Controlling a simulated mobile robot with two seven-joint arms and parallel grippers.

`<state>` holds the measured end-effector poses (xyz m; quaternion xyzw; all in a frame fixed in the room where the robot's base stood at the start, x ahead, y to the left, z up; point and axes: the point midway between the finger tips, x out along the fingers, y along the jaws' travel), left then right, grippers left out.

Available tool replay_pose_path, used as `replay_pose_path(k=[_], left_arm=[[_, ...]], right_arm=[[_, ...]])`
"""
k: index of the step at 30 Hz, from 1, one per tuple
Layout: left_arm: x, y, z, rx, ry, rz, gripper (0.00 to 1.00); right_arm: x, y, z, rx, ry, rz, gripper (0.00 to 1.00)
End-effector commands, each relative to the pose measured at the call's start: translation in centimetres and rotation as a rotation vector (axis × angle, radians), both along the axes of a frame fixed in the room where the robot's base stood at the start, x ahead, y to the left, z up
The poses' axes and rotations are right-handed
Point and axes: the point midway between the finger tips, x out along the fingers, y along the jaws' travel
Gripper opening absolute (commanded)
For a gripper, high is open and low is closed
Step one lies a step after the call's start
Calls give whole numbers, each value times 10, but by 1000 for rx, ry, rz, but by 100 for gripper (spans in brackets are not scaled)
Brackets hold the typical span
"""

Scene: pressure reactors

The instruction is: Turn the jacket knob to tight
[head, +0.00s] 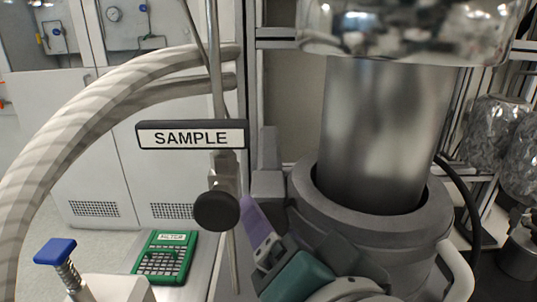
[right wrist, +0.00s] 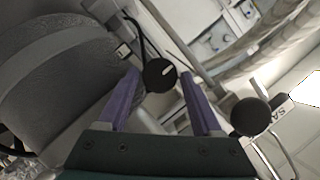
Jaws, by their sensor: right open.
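In the right wrist view a round black knob (right wrist: 160,75) with a white pointer mark, seemingly the jacket knob, sits beside the grey reactor jacket (right wrist: 62,75). The jacket also shows in the head view (head: 420,222); I cannot make out the knob there. My right gripper (right wrist: 158,80) is open, its two purple fingers either side of the knob; I cannot tell whether they touch it. In the head view my right gripper (head: 252,208) is low at the jacket's left side, with one purple finger visible. My left gripper is out of view.
A black SAMPLE sign (head: 192,134) and its black knob (head: 216,210) stand just left of my right gripper. Thick ribbed hoses (head: 75,118) arch at left.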

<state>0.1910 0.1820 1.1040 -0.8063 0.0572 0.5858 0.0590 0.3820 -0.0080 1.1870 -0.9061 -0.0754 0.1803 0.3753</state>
Motion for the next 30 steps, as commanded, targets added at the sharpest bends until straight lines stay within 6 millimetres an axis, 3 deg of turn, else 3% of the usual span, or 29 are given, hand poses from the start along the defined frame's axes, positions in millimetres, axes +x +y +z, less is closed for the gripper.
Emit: replay_pose_path(k=[10, 27, 30], left_arm=[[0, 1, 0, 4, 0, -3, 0], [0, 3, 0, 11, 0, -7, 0], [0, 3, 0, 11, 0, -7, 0]], right_arm=[[5, 1, -2, 0, 1, -1, 67], [4, 1, -1, 0, 1, -1, 3], [4, 1, -1, 1, 0, 0, 0]])
